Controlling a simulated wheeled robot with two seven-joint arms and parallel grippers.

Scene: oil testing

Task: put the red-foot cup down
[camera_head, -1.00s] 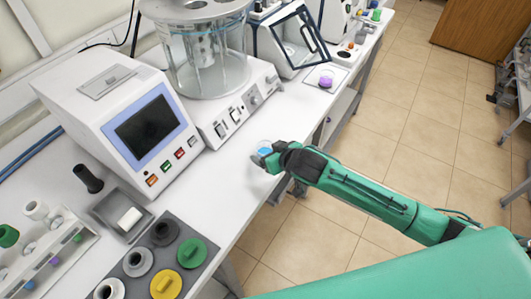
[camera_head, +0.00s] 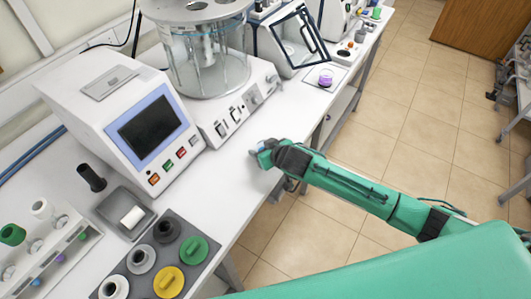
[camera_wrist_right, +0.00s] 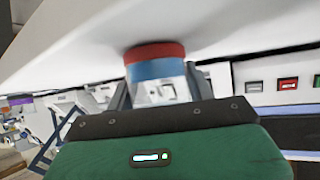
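The red-foot cup (camera_wrist_right: 157,68) is between the fingers of my right gripper (camera_wrist_right: 158,88) in the right wrist view, where the picture is upside down. Its red foot is against or very close to the white bench top; I cannot tell if it touches. A blue band lies beside the red, and the clear glass part sits between the fingers. In the head view my right gripper (camera_head: 262,154) is low over the bench's front edge, and the cup is mostly hidden by it. My left gripper is not in view.
The bench top (camera_head: 225,175) around the gripper is clear. Behind it stand a white instrument with a screen (camera_head: 147,127) and a glass bath (camera_head: 207,60). A purple-filled cup (camera_head: 326,77) stands farther along. Grey tray with coloured lids (camera_head: 142,262) is at the front left.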

